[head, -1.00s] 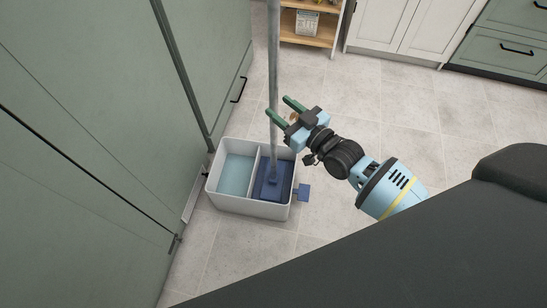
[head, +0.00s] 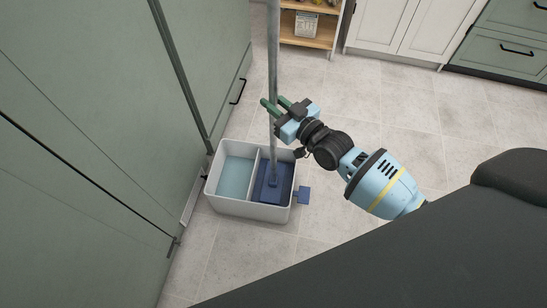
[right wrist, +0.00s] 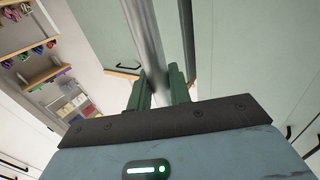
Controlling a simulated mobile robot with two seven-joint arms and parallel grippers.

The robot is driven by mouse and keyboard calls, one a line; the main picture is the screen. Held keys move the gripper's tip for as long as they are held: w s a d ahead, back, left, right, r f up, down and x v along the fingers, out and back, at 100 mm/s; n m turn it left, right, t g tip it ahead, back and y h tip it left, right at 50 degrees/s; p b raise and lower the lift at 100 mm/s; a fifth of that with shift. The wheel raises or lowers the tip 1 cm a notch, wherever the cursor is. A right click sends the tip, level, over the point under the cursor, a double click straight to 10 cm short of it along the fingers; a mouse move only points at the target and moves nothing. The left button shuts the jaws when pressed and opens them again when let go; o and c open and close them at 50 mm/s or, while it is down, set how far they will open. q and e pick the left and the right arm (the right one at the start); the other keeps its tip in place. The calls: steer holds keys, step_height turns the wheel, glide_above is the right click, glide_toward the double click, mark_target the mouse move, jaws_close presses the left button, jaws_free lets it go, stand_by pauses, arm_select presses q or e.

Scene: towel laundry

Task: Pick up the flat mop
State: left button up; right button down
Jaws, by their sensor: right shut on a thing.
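The flat mop has a long grey handle (head: 273,60) that stands upright, with its blue head (head: 272,184) down in the right compartment of a white bucket (head: 249,211). My right gripper (head: 274,105) is shut on the handle, well above the bucket, with green fingers on either side of it. In the right wrist view the handle (right wrist: 145,40) runs up between the green fingers (right wrist: 160,88). My left gripper is not in view.
The bucket's left compartment holds pale blue water (head: 236,174). Green cabinet doors (head: 90,130) stand close on the left. Tiled floor (head: 400,115) is clear to the right.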

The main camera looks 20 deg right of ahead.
mark_target(274, 43)
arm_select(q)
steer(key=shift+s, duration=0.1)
arm_select(e)
steer(key=shift+r, duration=0.15)
